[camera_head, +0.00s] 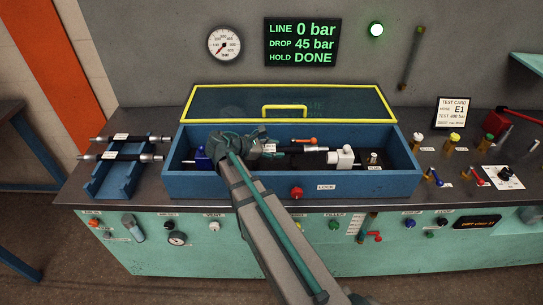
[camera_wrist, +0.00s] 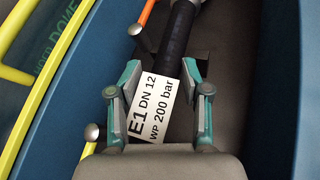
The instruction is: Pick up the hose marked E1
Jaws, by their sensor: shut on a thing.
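The hose marked E1 (camera_wrist: 182,32) is black, with a white label (camera_wrist: 150,108) reading "E1 DN 12 WP 200 bar" in the wrist view. In the head view the hose (camera_head: 308,149) lies in the blue trough, its right end near a white block (camera_head: 342,157). My gripper (camera_wrist: 161,78) reaches down into the trough with a finger on each side of the labelled part, shut on the hose. In the head view my gripper (camera_head: 255,148) and forearm hide the hose's left part. A blue fitting (camera_head: 204,158) stands at the trough's left end.
The trough's yellow-framed lid (camera_head: 288,103) stands open behind it. Two other hoses lie on a blue rack (camera_head: 105,181) at left. The panel (camera_head: 302,41) reads 0 bar, drop 45 bar, hold DONE. A test card (camera_head: 453,112) says E1. Valves and fittings crowd the right.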

